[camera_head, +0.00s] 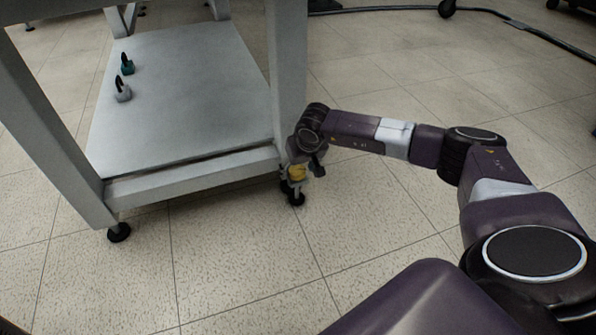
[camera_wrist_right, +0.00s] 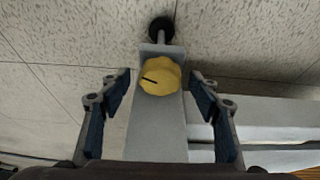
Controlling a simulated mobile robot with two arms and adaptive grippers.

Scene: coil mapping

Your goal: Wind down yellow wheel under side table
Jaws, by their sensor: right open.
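The yellow wheel (camera_wrist_right: 160,77) shows in the right wrist view as a lobed knob with a dark line on its face, on a grey table leg above a black foot (camera_wrist_right: 161,29). In the head view the yellow wheel (camera_head: 297,173) is at the bottom of the side table's (camera_head: 190,178) near right leg, partly hidden by my gripper. My right gripper (camera_wrist_right: 160,100) is open, with one finger on each side of the leg and the wheel in the gap between them. No finger visibly touches the wheel. In the head view my right gripper (camera_head: 308,165) is small beside the leg.
The table's lower shelf (camera_head: 190,100) carries a teal-based item (camera_head: 127,66) and a grey-based item (camera_head: 122,92). Another table leg (camera_head: 55,140) stands at left. Tiled floor (camera_head: 240,260) in front is clear. A dark cable (camera_head: 480,10) runs across the back right.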

